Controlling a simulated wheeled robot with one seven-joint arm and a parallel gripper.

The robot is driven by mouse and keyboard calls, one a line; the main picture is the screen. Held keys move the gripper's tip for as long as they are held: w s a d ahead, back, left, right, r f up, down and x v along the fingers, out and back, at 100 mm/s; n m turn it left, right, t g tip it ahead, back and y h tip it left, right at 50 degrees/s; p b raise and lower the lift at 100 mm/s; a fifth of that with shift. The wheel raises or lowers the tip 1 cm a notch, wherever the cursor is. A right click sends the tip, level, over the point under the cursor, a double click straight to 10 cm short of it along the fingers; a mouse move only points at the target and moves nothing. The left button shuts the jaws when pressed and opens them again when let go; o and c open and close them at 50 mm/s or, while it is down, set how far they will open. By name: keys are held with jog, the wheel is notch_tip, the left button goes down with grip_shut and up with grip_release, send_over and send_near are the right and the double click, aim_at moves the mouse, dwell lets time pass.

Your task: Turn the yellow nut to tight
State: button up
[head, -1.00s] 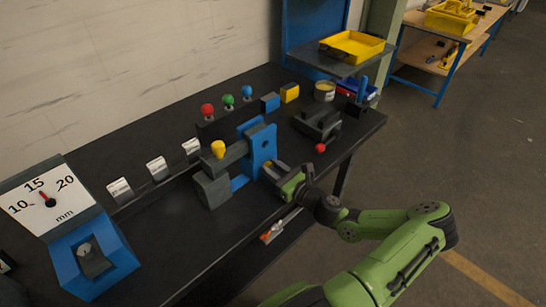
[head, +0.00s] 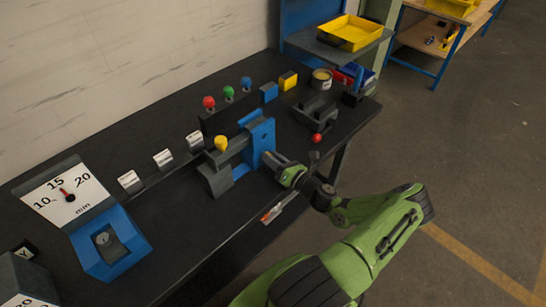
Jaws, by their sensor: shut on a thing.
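A blue upright plate (head: 262,140) stands on the dark bench as part of a fixture with a grey block (head: 214,178). My gripper (head: 274,159) is at the right face of this plate, shut, with its fingers reaching toward the plate's lower part. A yellow knob (head: 221,143) stands on top of the grey arm of the fixture. A dial (head: 72,194) marked in mm has its red pointer near 15.
Red, green and blue knobs (head: 228,93) stand on a block behind the fixture. A dark grey vise-like device with a red ball (head: 316,138) is to the right of my gripper. A red-and-white tool (head: 272,212) lies near the front edge. White label cards (head: 163,158) stand left.

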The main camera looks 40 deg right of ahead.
dwell(0.3)
jog(key=o, duration=1.1)
jog(key=shift+c, duration=0.2)
jog(key=s, duration=1.5)
jog(key=shift+s+d, duration=0.25)
jog(key=shift+s, duration=0.15)
